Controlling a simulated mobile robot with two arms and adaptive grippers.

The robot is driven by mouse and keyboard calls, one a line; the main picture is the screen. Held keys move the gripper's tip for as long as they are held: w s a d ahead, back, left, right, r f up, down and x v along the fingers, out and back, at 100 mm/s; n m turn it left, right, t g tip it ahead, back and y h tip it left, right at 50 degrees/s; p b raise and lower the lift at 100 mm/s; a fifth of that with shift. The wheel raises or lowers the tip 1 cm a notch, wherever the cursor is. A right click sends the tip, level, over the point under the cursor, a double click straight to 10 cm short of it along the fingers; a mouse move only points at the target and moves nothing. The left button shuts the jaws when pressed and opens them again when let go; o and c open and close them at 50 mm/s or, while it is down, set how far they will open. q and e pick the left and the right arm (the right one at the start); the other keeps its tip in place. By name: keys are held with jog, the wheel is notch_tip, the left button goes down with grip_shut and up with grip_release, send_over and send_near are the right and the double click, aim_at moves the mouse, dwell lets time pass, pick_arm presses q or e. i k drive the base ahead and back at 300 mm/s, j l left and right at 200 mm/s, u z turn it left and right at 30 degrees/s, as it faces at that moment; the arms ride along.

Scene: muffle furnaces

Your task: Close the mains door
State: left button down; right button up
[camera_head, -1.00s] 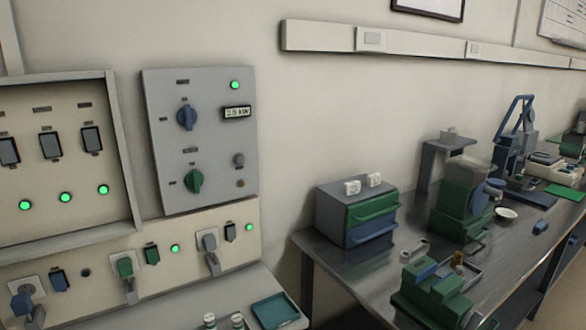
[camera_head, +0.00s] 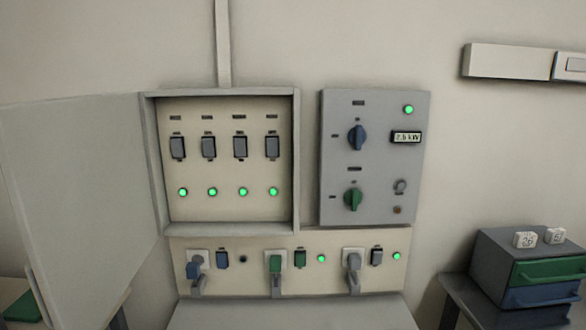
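The mains door (camera_head: 80,190) is a large flat grey panel at the left of the head view. It stands swung wide open to the left of the mains box (camera_head: 296,160), joined at the box's left side. Inside the box is a row of several dark switches (camera_head: 208,147) with lit green lamps (camera_head: 212,191) below them. A thin pale bar, perhaps a handle, shows at the door's lower left edge. Neither of my grippers is in the view.
A grey control panel (camera_head: 375,195) with a blue knob, a green knob and a lit display is right of the box. A socket strip (camera_head: 335,279) with plugs runs below, above a pale surface (camera_head: 290,315). A drawer unit (camera_head: 500,260) stands at the right.

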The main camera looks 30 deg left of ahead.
aim_at(75, 174)
jog(key=u, duration=1.2)
